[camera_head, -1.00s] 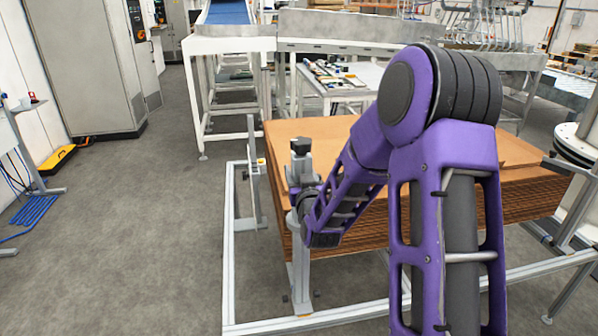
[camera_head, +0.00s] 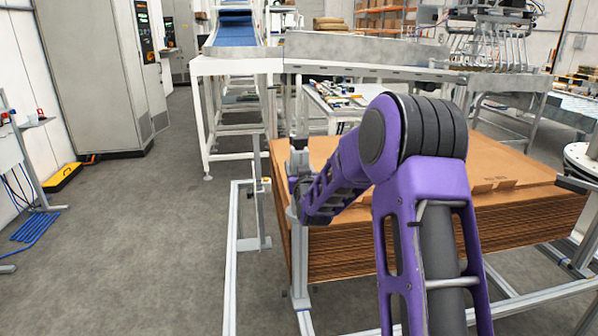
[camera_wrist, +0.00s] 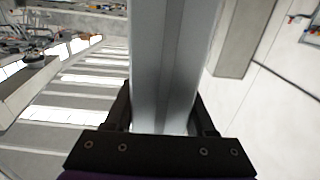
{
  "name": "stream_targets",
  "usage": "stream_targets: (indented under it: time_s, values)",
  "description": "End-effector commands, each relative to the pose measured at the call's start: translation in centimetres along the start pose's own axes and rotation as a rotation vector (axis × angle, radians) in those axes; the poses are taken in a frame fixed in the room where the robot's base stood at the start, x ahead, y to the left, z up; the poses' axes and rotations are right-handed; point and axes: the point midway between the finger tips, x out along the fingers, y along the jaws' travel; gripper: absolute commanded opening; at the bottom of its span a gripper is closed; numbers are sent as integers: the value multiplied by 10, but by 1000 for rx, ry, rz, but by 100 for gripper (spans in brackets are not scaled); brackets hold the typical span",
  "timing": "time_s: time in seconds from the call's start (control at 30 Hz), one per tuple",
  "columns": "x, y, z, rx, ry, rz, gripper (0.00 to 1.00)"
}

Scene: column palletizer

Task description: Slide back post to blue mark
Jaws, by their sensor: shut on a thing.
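A grey metal post (camera_head: 299,262) stands upright at the near left corner of the cardboard stack, on the low frame. My gripper (camera_head: 298,170) is at the upper part of this post, partly hidden by my own purple arm. In the wrist view the post (camera_wrist: 168,65) runs straight up between the two dark fingers of my gripper (camera_wrist: 165,118), which are shut on it. A second thin upright post (camera_head: 256,190) stands farther back on the left rail.
The brown cardboard stack (camera_head: 400,240) is close to the right of the gripped post. The low metal frame (camera_head: 233,255) runs around it. A white conveyor stand (camera_head: 235,68) is behind.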

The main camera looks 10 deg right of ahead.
Motion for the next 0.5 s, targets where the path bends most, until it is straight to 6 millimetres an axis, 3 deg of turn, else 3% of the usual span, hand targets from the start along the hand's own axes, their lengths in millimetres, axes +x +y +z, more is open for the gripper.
stream_targets:
  time_s: [0.2, 0.23, 0.4, 0.5]
  values:
    - [2, 0, -5, 0, 12, 1, 0]
    - [2, 0, -5, 0, 12, 1, 58]
    - [2, 0, -4, 0, 10, 1, 86]
    - [2, 0, -4, 0, 9, 0, 86]
